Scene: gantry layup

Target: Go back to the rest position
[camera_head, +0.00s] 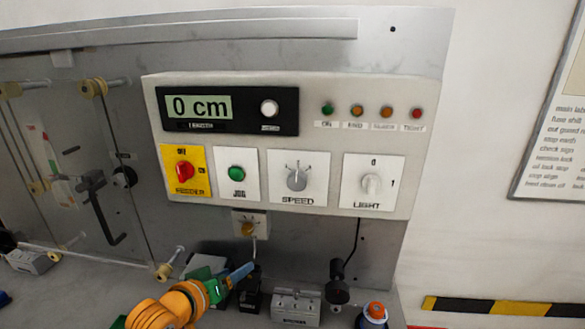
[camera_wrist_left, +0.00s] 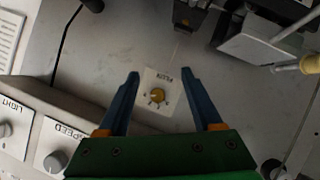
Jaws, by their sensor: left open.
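My left gripper (camera_wrist_left: 160,95) is open, its two blue fingers apart and nothing between them in the left wrist view. Beyond the gap is a small white plate with a yellow knob (camera_wrist_left: 157,95). In the head view the orange left arm comes in at the bottom, and the left gripper (camera_head: 246,268) is just below the same yellow knob (camera_head: 248,229). I cannot tell whether the fingers touch the plate. My right gripper is in neither view.
A control panel (camera_head: 330,148) carries a display reading 0 cm, a red switch (camera_head: 184,172), a green button and SPEED and LIGHT knobs. Rollers and thread lines stand at left. Small boxes (camera_head: 296,306) and a dark lamp-like part (camera_head: 338,285) stand below.

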